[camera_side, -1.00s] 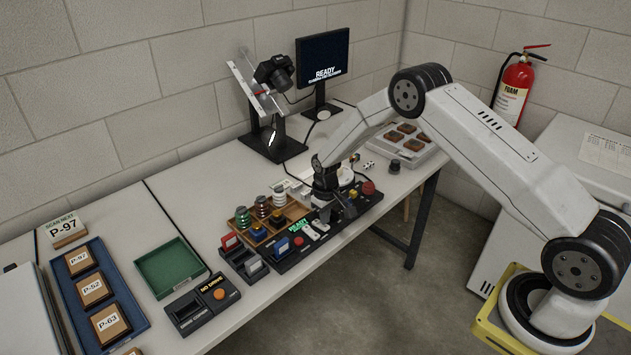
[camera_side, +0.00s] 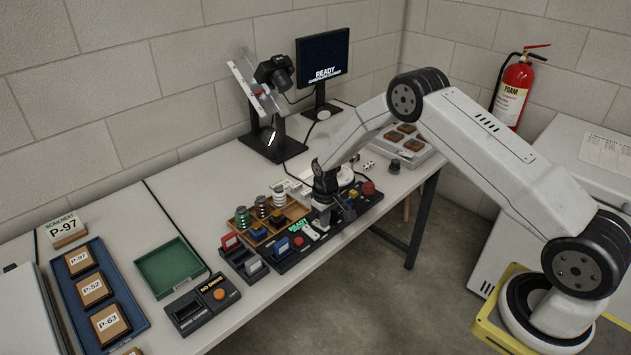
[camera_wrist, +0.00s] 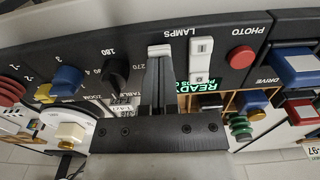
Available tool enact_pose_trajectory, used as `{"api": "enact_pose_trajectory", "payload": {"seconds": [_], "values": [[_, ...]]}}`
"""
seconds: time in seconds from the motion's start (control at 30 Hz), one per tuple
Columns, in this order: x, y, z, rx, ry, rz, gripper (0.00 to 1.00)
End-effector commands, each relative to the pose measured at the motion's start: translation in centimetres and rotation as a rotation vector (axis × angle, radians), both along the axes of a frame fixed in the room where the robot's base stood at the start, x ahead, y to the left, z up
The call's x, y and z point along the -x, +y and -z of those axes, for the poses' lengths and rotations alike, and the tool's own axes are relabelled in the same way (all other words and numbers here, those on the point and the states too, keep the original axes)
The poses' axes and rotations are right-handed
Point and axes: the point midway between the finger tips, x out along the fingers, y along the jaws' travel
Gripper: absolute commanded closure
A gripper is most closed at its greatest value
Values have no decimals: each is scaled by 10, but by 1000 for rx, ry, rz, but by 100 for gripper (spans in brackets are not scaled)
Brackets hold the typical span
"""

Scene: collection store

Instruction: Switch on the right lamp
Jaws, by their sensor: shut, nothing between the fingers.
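The dark control panel (camera_side: 290,258) lies along the table's front edge. In the wrist view, which is upside down, its LAMPS label (camera_wrist: 188,32) sits by two white rocker switches. One rocker (camera_wrist: 201,60) is in full view. The other rocker (camera_wrist: 160,49), on the panel's right side of the pair, is mostly hidden behind my fingers. My gripper (camera_wrist: 154,84) is shut and empty, its tips at that rocker; I cannot tell whether they touch it. In the side view my gripper (camera_side: 323,214) points down at the panel, beside the visible rocker (camera_side: 310,233).
A red PHOTO button (camera_wrist: 241,57) and a black knob (camera_wrist: 115,70) flank the switches. A camera stand (camera_side: 272,146) and a monitor (camera_side: 322,57) reading READY stand further back.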

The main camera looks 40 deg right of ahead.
Motion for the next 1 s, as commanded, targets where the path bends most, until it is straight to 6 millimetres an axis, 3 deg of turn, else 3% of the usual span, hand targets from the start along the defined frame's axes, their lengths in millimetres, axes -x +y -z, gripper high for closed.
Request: {"api": "enact_pose_trajectory", "payload": {"seconds": [0.57,1.0], "values": [[0,0,5,0,-1,0,100],[0,0,-15,0,-1,0,100]]}}
